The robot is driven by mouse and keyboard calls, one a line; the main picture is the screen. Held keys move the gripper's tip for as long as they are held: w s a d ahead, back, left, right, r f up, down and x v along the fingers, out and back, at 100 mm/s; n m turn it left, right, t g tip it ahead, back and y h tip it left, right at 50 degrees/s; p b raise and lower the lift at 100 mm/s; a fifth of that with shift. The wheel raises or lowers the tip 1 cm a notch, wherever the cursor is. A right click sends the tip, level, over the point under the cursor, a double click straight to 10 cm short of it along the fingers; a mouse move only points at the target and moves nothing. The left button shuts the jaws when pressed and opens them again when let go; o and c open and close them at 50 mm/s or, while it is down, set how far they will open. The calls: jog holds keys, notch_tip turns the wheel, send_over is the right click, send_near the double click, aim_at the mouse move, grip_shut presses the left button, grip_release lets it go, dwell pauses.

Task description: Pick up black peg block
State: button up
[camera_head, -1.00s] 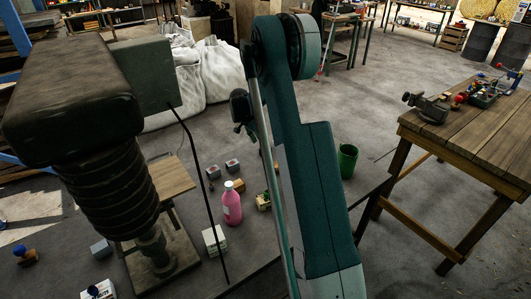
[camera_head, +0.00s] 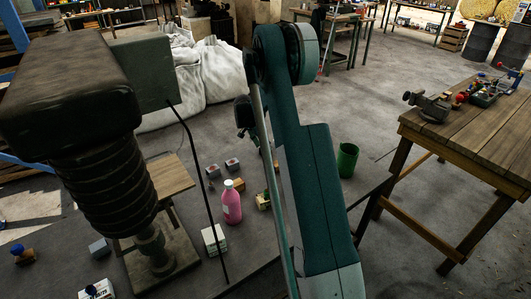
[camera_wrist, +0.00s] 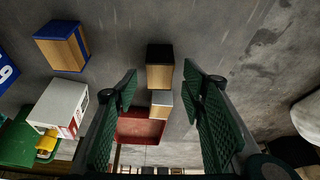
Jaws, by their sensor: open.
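The black peg block (camera_wrist: 159,77) shows in the wrist view as a wooden block with a black top. It lies on the grey surface ahead, in the gap between my fingers. My gripper (camera_wrist: 161,84) is open and empty, with one green ribbed finger on each side of the gap; the fingers appear apart from the block. A similar wooden block with a light grey top (camera_wrist: 161,103) is just below it in the picture. In the head view my arm hides most of the gripper, and I cannot pick out the black block there.
In the wrist view, a blue-topped block (camera_wrist: 62,46), a white box (camera_wrist: 58,106) and a red object (camera_wrist: 139,128) are around.

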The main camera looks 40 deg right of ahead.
jog(key=shift+b+x, duration=0.35)
jog(key=shift+x, duration=1.25)
jog(key=shift+c, duration=0.5)
